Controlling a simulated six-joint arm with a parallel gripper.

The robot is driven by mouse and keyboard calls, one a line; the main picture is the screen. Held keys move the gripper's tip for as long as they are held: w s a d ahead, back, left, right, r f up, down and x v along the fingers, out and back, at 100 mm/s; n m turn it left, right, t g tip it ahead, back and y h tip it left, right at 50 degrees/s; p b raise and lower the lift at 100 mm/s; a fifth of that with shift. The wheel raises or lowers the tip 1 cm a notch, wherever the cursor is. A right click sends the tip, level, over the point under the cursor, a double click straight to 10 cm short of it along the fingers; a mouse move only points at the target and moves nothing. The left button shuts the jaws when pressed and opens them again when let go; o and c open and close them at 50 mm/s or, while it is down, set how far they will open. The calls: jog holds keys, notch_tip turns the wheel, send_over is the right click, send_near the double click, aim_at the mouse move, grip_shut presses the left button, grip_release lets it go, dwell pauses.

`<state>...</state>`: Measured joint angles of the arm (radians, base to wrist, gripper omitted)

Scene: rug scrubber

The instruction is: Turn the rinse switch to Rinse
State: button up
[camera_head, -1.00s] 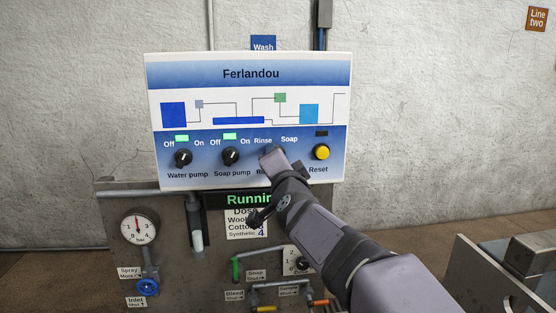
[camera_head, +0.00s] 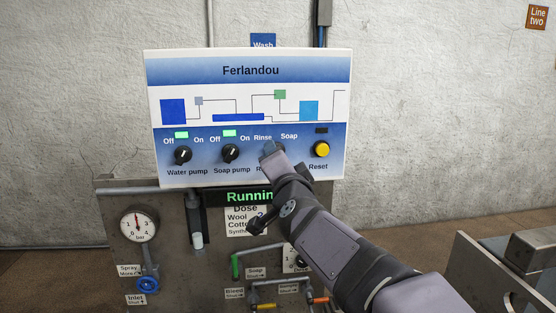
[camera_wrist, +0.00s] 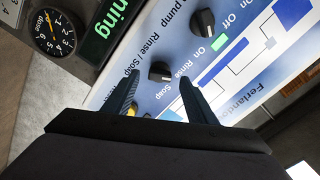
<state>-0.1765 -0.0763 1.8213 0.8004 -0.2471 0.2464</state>
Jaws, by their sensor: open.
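The control panel (camera_head: 335,105) is titled Ferlandou. Its rinse switch is a black knob (camera_wrist: 160,71) that shows in the wrist view between the words Rinse and Soap and the label "Rinse / Soap". My gripper (camera_wrist: 159,76) is open there, one finger on each side of the knob. Its fingertips look close to the panel; I cannot tell whether they touch the knob. In the head view my gripper (camera_head: 269,149) covers the knob. The way the knob points is not clear.
The soap pump knob (camera_head: 230,153) and water pump knob (camera_head: 182,155) are to the left under lit green lamps. The yellow reset button (camera_head: 319,149) is close on the right. Below are a green Running display (camera_head: 248,197), a pressure gauge (camera_head: 138,225) and pipes.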

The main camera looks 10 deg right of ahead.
jog(key=shift+s, duration=2.2)
jog(key=s+p, duration=0.6)
jog(key=p, duration=0.6)
